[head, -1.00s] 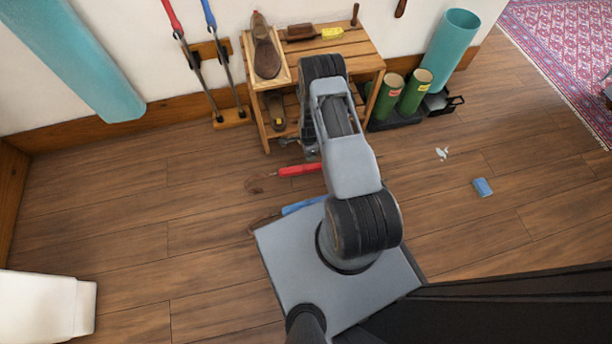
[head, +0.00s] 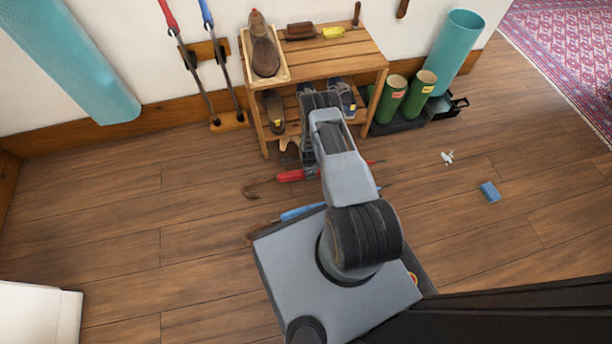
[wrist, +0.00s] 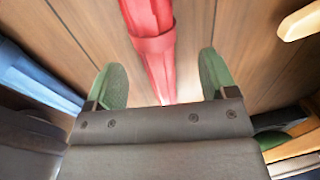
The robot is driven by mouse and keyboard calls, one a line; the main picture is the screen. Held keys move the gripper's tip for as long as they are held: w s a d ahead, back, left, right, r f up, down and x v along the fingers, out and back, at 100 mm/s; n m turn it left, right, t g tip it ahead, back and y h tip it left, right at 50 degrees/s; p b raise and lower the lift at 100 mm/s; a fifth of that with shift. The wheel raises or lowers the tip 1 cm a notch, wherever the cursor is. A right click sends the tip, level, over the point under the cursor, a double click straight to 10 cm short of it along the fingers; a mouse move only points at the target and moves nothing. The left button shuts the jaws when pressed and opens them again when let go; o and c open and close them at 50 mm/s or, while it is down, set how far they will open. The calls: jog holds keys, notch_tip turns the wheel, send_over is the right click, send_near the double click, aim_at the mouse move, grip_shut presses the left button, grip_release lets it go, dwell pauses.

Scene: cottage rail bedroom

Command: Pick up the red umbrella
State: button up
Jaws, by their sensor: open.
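The red umbrella (head: 290,176) lies on the wooden floor in front of the shoe bench, with its brown hooked handle to the left. My arm hides its middle in the head view, and a thin tip shows to the right of the arm. In the wrist view the red umbrella (wrist: 150,30) runs from the top edge down between the two green finger pads. My gripper (wrist: 162,72) is open, with a gap on each side of the umbrella. In the head view the fingers are mostly hidden by my arm.
A blue umbrella (head: 300,212) lies close by, partly behind my base; it also shows in the wrist view (wrist: 35,80). The wooden shoe bench (head: 335,62) stands just beyond. Green boots (head: 418,95) and a blue block (head: 489,192) are right.

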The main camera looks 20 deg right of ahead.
jog(key=f+b, duration=0.1)
jog(key=f, duration=0.1)
jog(key=f+b, duration=0.1)
jog(key=f, duration=0.1)
jog(key=shift+w+a+f+b, duration=0.15)
jog(key=shift+a+f+b, duration=0.05)
jog(key=shift+f+b, duration=0.1)
jog(key=shift+r, duration=0.1)
jog(key=c, duration=1.3)
